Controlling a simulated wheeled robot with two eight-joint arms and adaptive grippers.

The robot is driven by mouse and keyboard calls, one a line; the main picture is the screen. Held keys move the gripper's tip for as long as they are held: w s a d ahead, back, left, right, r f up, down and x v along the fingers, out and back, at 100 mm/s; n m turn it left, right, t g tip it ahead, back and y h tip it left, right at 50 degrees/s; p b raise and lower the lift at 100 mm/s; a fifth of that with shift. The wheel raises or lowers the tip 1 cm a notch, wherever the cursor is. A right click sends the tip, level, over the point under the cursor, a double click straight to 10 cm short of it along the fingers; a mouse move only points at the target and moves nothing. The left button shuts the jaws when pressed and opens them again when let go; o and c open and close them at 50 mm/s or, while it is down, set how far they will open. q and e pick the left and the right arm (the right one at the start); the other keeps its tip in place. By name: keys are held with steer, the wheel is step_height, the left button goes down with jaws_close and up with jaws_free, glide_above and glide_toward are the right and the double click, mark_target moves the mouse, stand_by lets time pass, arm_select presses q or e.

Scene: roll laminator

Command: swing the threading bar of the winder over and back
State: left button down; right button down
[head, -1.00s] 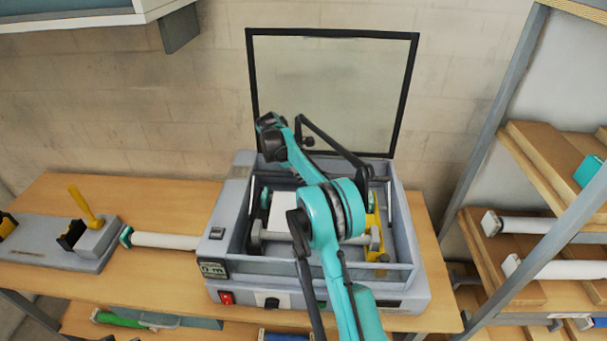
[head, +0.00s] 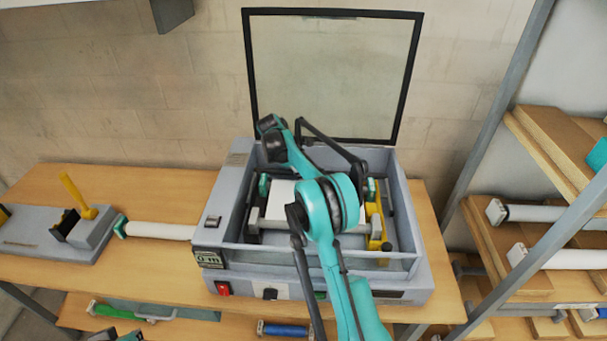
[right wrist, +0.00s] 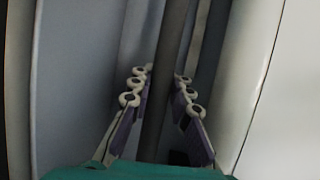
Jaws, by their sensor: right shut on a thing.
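The grey roll laminator (head: 228,205) stands on the bench with its framed lid raised. The dark threading bar (head: 333,139) angles across the back of its open housing. In the right wrist view a dark upright bar (right wrist: 172,55) passes between the fingers of my right gripper (right wrist: 160,92), which is shut on it. In the head view my teal right arm reaches in from below and covers the middle of the housing; its fingertips cannot be made out there. A white sheet or film (head: 283,193) shows beside the arm. My left gripper is not in view.
A yellow-handled fixture (head: 80,215) and a white roll (head: 158,230) are left of the laminator. A shelf rack (head: 515,90) with rolls and boards stands at right. Yellow part (head: 376,228) sits inside the housing. Bare bench (head: 150,190) shows behind the white roll.

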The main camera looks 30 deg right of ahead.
steer(key=c, duration=1.4)
jaws_free()
steer(key=v, duration=1.2)
steer(key=shift+f, duration=0.1)
